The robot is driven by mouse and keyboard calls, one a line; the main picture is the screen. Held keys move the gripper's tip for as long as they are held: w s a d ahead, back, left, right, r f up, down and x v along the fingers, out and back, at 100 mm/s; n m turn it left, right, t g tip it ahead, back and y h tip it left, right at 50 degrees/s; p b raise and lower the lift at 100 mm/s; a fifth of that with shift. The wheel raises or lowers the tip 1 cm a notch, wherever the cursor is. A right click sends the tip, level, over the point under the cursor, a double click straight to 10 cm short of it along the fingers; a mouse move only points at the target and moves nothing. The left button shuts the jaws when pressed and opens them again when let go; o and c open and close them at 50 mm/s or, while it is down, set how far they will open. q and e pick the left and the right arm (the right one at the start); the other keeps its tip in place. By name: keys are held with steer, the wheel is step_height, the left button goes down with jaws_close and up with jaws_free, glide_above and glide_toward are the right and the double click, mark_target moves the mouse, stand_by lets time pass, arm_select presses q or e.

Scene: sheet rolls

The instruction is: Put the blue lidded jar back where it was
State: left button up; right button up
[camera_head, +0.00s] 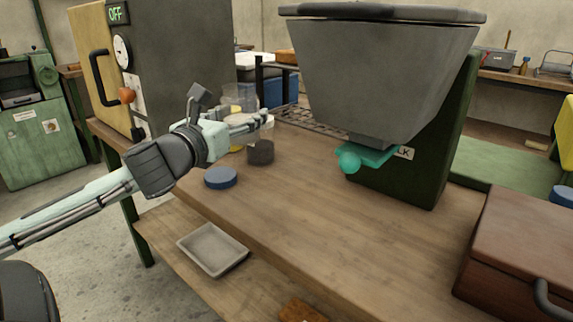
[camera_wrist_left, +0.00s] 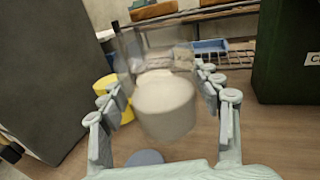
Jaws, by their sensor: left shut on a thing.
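My left gripper (camera_head: 260,120) is above the wooden bench, left of the hopper. In the left wrist view, a pale, see-through jar (camera_wrist_left: 165,107) is between its fingers, and the gripper is shut on it. No lid shows clearly on this jar. A flat blue disc, like a lid (camera_head: 221,177), lies on the bench below and nearer; it also shows at the bottom of the left wrist view (camera_wrist_left: 145,158). A dark grey round thing (camera_head: 260,153) is just below the fingers; I cannot tell if it is part of the held jar. My right gripper is not in view.
A yellow container (camera_wrist_left: 108,88) stands behind the left fingers. The grey hopper (camera_head: 380,75) with a teal outlet (camera_head: 350,161) is to the right. A grey tray (camera_head: 212,249) lies on the lower shelf. A brown case (camera_head: 525,240) is at the right. The bench's middle is clear.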

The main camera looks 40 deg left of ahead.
arm_select(q)
steer(key=w+d+f, duration=0.2)
steer(key=w, duration=0.1)
steer(key=w+d+f+b, duration=0.1)
steer(key=w+d+f, duration=0.1)
steer(key=w, duration=0.1)
steer(key=w+d+f+b, duration=0.1)
steer(key=w+d+f, duration=0.1)
steer(key=w, duration=0.1)
steer(key=shift+w+d+f, duration=0.1)
steer(key=shift+d+f, duration=0.15)
steer(key=shift+f, duration=0.3)
step_height(320, 180, down, 4)
steer(key=shift+r+b, duration=0.2)
steer(key=shift+b, duration=0.3)
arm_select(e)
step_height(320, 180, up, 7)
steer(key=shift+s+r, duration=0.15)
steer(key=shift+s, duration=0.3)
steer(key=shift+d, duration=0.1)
arm_select(q)
steer(key=o, duration=1.5)
steer(key=shift+f, duration=0.15)
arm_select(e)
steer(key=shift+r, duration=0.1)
